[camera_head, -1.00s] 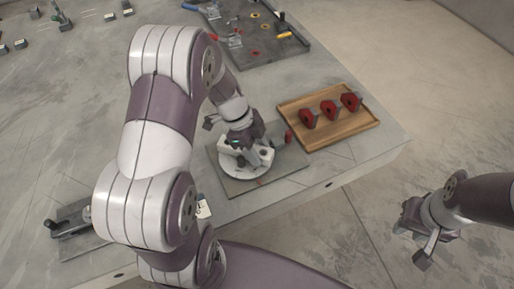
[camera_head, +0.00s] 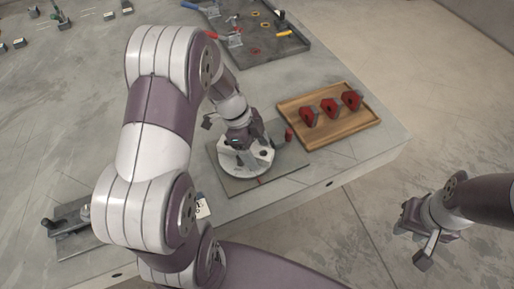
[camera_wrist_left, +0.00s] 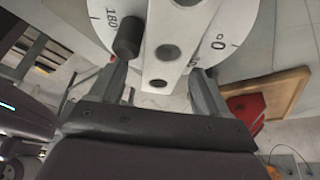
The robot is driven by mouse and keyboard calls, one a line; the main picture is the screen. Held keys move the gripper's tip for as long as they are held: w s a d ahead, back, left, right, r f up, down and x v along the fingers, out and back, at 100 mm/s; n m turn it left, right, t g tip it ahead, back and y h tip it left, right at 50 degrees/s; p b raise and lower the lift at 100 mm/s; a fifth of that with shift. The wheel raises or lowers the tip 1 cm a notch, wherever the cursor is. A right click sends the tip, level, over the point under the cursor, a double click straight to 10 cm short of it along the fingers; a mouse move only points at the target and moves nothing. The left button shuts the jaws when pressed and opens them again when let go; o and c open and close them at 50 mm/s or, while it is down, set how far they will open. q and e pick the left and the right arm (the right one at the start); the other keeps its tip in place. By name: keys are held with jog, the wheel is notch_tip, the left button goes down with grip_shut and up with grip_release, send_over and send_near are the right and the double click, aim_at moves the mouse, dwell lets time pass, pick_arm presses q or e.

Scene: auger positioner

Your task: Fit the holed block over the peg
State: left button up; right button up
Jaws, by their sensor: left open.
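Three red blocks (camera_head: 329,108) stand in a row on a wooden tray; the middle one shows a dark hole. A round white dial (camera_head: 247,166) with degree marks sits on a flat grey plate. In the left wrist view the dial (camera_wrist_left: 100,18) carries a white bar (camera_wrist_left: 170,45) with several dark holes and a short black peg-like knob (camera_wrist_left: 128,36) beside it. My left gripper (camera_head: 248,148) is over the dial, its open fingers (camera_wrist_left: 160,85) on either side of the bar's near end. My right gripper (camera_head: 408,220) hangs off the table at right; its finger gap is unclear.
The wooden tray (camera_head: 345,133) is right of the dial plate (camera_head: 235,186). A small red-topped post (camera_head: 289,136) stands between them. A dark tool tray (camera_head: 262,52) lies at the back. A metal fixture (camera_head: 70,222) is at the left front. The table's right edge drops to the floor.

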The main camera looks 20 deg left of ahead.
pick_arm(q)
jog(key=v, duration=0.7)
jog(key=shift+a+r, duration=0.1)
jog(key=shift+r, duration=0.05)
jog(key=p+v, duration=0.4)
jog(key=v, duration=0.1)
